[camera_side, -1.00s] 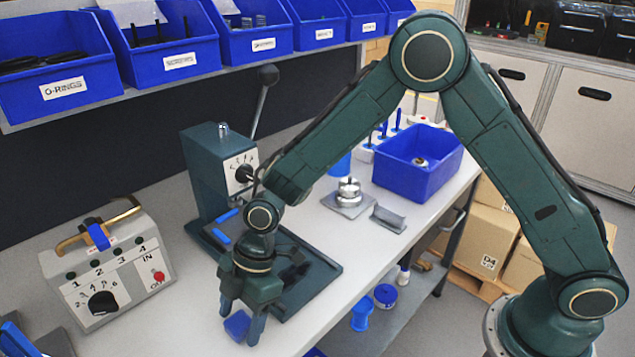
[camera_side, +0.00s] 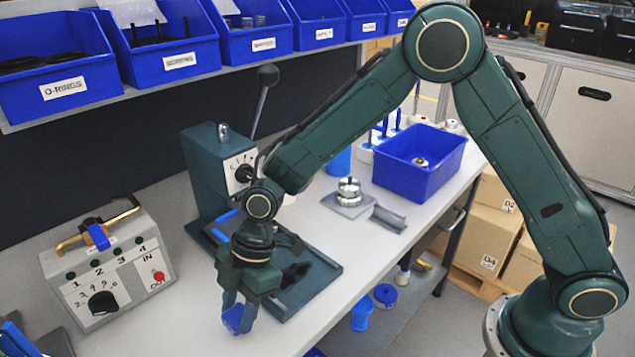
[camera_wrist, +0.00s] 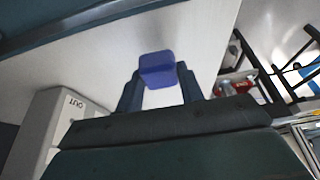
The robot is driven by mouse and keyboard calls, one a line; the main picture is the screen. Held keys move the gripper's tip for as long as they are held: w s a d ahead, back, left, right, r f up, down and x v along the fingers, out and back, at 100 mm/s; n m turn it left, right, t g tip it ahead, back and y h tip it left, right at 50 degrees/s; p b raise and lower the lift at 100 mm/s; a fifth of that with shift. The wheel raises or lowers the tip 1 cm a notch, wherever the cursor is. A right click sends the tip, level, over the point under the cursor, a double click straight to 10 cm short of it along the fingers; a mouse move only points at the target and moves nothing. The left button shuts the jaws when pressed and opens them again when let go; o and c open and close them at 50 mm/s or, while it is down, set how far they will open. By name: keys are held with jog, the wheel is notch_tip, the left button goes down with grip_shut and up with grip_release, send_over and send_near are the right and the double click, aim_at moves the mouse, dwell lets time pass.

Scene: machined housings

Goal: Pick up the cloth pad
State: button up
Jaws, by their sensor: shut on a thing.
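The cloth pad (camera_side: 234,319) is a small blue block-like piece between the fingertips of my gripper (camera_side: 239,312). My gripper points down and is shut on the pad near the bench's front edge. In the wrist view the pad (camera_wrist: 157,68) sits between the two fingers of my gripper (camera_wrist: 158,82), with the pale bench top behind it. I cannot tell for sure whether the pad is clear of the bench.
A grey control box (camera_side: 115,262) stands to the left. A dark green press (camera_side: 218,170) with a lever and base plate is right behind my gripper. A blue bin (camera_side: 418,162) and a metal part (camera_side: 349,190) are farther right. Open bench lies between box and gripper.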

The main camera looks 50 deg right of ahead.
aim_at(239, 312)
notch_tip(239, 312, up, 18)
dwell(0.5)
jog(key=shift+f, duration=0.1)
